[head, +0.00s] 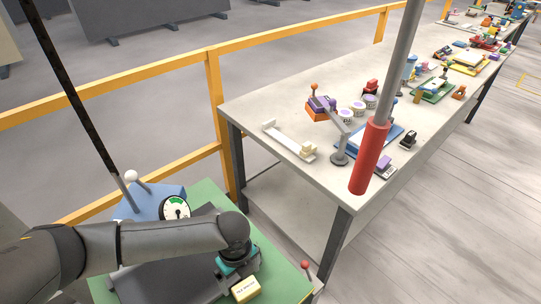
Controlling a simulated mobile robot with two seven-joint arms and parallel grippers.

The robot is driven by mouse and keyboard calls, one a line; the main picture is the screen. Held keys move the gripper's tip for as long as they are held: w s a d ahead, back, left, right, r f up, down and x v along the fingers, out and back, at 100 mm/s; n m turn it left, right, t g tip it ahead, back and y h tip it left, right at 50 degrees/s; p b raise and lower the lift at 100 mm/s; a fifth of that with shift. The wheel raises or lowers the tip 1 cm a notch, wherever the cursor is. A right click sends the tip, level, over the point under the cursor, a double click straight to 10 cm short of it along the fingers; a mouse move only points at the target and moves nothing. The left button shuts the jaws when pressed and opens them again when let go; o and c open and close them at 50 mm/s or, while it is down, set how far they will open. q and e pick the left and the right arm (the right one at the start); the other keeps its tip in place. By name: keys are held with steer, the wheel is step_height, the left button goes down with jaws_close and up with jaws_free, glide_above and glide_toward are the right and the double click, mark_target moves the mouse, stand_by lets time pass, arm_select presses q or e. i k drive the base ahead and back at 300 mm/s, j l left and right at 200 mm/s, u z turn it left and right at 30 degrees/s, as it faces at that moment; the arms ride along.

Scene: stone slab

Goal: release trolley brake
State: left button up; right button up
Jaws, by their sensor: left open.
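My left arm comes in from the lower left over a green-topped surface (208,192). Its wrist bends down, and my left gripper (235,250) is below it, open, with its fingertips mostly hidden by the wrist. A teal part (240,266) shows right at the gripper; I cannot tell whether they touch. A yellow block (246,289) with small unreadable lettering lies just in front of it. A small red ball knob (304,265) stands at the right corner, apart from the gripper. No part is clearly marked as the trolley brake. My right gripper is not in view.
A blue box with a dial (174,208) and a white ball knob (131,176) stand behind my arm. A grey pole with a red sleeve (370,155) crosses the right side. The long workbench (270,104) holds many small items. A yellow railing (214,100) runs behind.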

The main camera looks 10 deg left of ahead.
mark_target(304, 265)
steer(key=k+l, duration=0.3)
steer(key=k, duration=0.15)
steer(key=k+l, duration=0.3)
steer(key=k, duration=0.15)
